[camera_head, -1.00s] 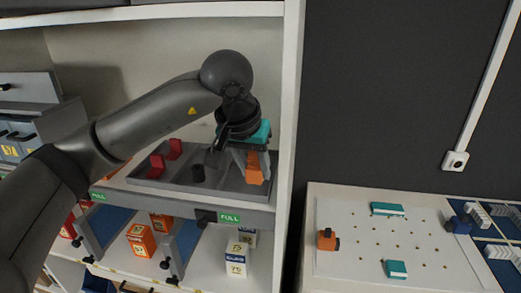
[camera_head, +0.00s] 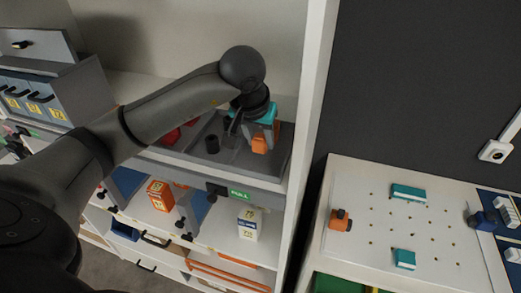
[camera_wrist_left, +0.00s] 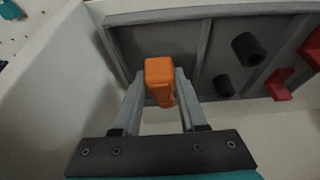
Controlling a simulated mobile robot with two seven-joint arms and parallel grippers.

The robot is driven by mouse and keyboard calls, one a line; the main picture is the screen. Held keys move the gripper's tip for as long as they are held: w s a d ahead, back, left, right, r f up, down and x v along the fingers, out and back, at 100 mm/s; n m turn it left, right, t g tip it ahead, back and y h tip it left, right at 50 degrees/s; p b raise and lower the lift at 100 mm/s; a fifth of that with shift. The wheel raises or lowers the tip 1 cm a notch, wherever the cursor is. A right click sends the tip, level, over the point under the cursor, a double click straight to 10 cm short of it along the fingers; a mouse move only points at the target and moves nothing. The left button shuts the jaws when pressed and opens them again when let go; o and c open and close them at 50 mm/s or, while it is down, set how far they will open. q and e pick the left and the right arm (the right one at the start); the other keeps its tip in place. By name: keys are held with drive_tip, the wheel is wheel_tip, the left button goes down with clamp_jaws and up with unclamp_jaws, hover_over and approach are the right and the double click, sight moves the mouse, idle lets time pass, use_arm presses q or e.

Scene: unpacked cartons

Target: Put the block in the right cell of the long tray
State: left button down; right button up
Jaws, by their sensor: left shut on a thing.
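My left gripper (camera_head: 261,137) is shut on an orange block (camera_head: 260,145) at the right end of the long grey tray (camera_head: 222,174). In the left wrist view the block (camera_wrist_left: 160,72) sits between the two fingertips, its lower end in front of the tray (camera_wrist_left: 205,60). The tray's right cell (camera_wrist_left: 135,45) shows bare floor there; the block covers part of it. The block appears above the tray; its exact height is unclear. Other cells hold dark cylinders (camera_wrist_left: 245,48) and red blocks (camera_wrist_left: 278,84). My right gripper is not in view.
The tray stands on a shelf beside a white upright (camera_head: 312,130). Below are a white carton (camera_head: 249,224) and an orange carton (camera_head: 160,194). A grey drawer unit (camera_head: 55,92) stands at left. A pegboard table (camera_head: 385,236) stands at right.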

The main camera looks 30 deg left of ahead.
sight(260, 152)
use_arm(q)
drive_tip(key=shift+f, duration=1.95)
drive_tip(key=shift+f, duration=0.2)
drive_tip(key=shift+c, duration=2.3)
unclamp_jaws()
drive_tip(key=shift+r, duration=0.1)
drive_tip(key=shift+r, duration=0.2)
drive_tip(key=v, duration=1.1)
drive_tip(key=shift+s+r+b, duration=0.2)
drive_tip(key=shift+r+b, duration=0.1)
drive_tip(key=shift+r, duration=0.05)
drive_tip(key=shift+d, duration=0.1)
